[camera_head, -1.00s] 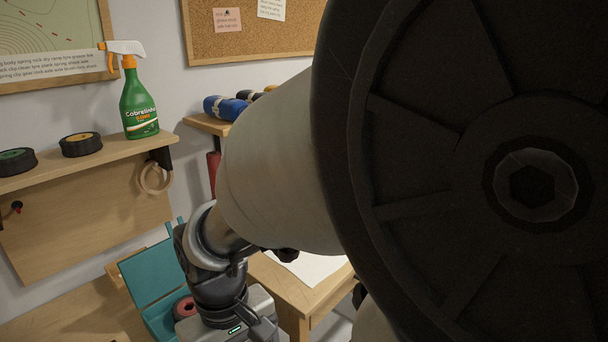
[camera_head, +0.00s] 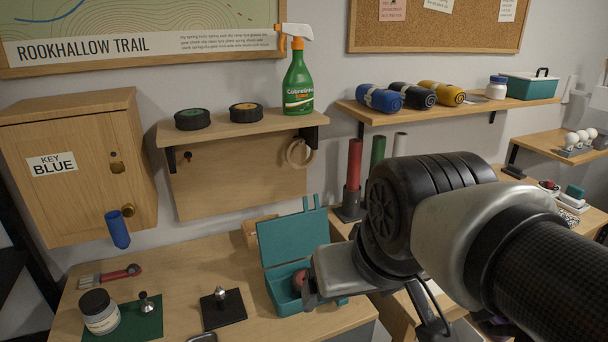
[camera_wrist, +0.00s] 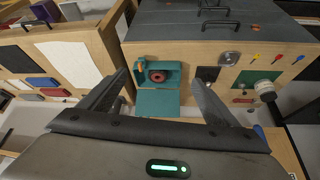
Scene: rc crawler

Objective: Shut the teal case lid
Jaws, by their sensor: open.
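The teal case (camera_head: 283,299) stands open on the wooden bench, its lid (camera_head: 285,236) raised on the wall side. A dark red roll (camera_head: 299,280) lies inside, partly hidden by my gripper (camera_head: 324,294), which is at the case's right side in the head view. In the wrist view the case (camera_wrist: 174,72) and its lid (camera_wrist: 157,103) show between the two fingers of my gripper (camera_wrist: 160,76). The fingers are spread wide with nothing between them. Whether a finger touches the case I cannot tell.
A dark pad (camera_head: 223,308) with a small metal part lies left of the case. A jar (camera_head: 99,312) and a brush (camera_head: 110,277) are farther left. A shelf (camera_head: 240,127) with a green spray bottle (camera_head: 299,83) hangs above. Upright tubes (camera_head: 353,178) stand behind my arm.

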